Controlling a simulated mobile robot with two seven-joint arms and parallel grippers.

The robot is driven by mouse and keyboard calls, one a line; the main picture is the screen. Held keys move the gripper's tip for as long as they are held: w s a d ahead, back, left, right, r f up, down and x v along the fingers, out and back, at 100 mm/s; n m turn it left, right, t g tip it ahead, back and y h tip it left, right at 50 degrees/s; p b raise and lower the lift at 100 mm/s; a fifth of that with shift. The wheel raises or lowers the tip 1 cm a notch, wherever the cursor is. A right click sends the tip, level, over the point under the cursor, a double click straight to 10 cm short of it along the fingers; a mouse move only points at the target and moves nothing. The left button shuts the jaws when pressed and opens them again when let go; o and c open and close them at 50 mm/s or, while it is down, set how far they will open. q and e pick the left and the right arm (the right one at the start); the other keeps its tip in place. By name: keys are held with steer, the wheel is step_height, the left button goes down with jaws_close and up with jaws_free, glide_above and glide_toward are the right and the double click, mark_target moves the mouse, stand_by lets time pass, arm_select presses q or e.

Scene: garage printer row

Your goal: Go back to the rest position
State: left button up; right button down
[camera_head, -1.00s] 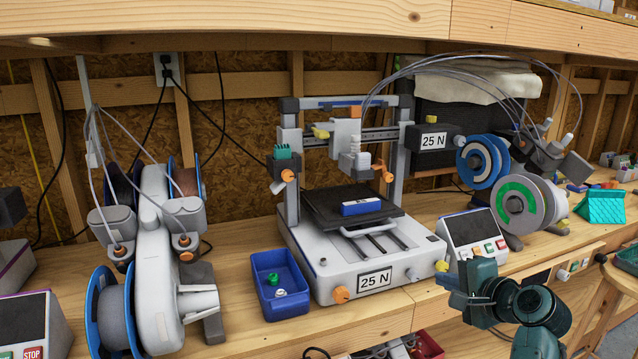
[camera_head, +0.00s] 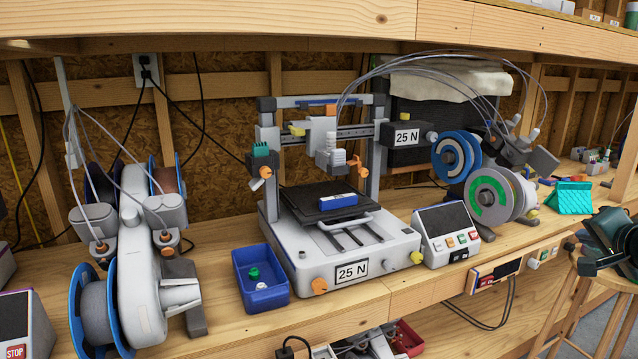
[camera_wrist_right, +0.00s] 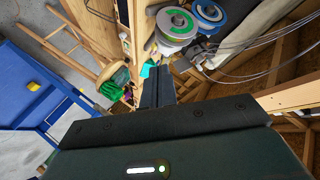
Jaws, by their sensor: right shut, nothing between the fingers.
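My right gripper (camera_head: 584,244) is at the right edge of the head view, in front of the bench and clear of the printer. Its fingers (camera_wrist_right: 156,88) show closed together in the right wrist view, with nothing between them. My left gripper is in neither view. The 3D printer (camera_head: 340,245) labelled 25 N stands on the bench, with a blue block (camera_head: 338,200) lying on its black bed.
A blue bin (camera_head: 262,292) with small parts stands left of the printer. A control box (camera_head: 446,236), filament spools (camera_head: 492,197) and a turquoise object (camera_head: 568,197) are to the right. A wooden stool (camera_head: 585,285) stands below my right gripper. A shelf (camera_head: 220,20) overhangs the bench.

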steer(key=s+a+f+n+y, duration=0.1)
steer(key=s+a+f+n, duration=0.2)
steer(key=a+f+n, duration=0.45)
steer(key=s+a+f+n+g+y, duration=0.1)
steer(key=s+a+f+n, duration=0.3)
steer(key=f, duration=0.7)
steer(key=s+a+f+n+y, duration=0.1)
steer(key=s+a+f+n, duration=0.25)
steer(key=a+f, duration=0.45)
steer(key=s+a+f+n+g+y, duration=0.2)
steer(key=s+a+f+n+y, duration=0.45)
steer(key=s+a, duration=0.8)
arm_select(q)
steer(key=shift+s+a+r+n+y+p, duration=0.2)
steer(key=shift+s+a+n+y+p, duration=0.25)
steer(key=shift+p, duration=1.35)
arm_select(e)
steer(key=shift+w+a+r+m+t+h, duration=0.15)
steer(key=shift+a+m+h, duration=0.3)
steer(key=shift+a+m, duration=0.35)
steer(key=shift+w+a+r+m+t+h, duration=0.1)
steer(key=shift+a+m+h, duration=0.4)
steer(key=shift+m, duration=0.45)
steer(key=shift+w+a+r+m+t+h, duration=0.15)
steer(key=shift+a+m+h, duration=0.25)
steer(key=shift+a+m, duration=0.45)
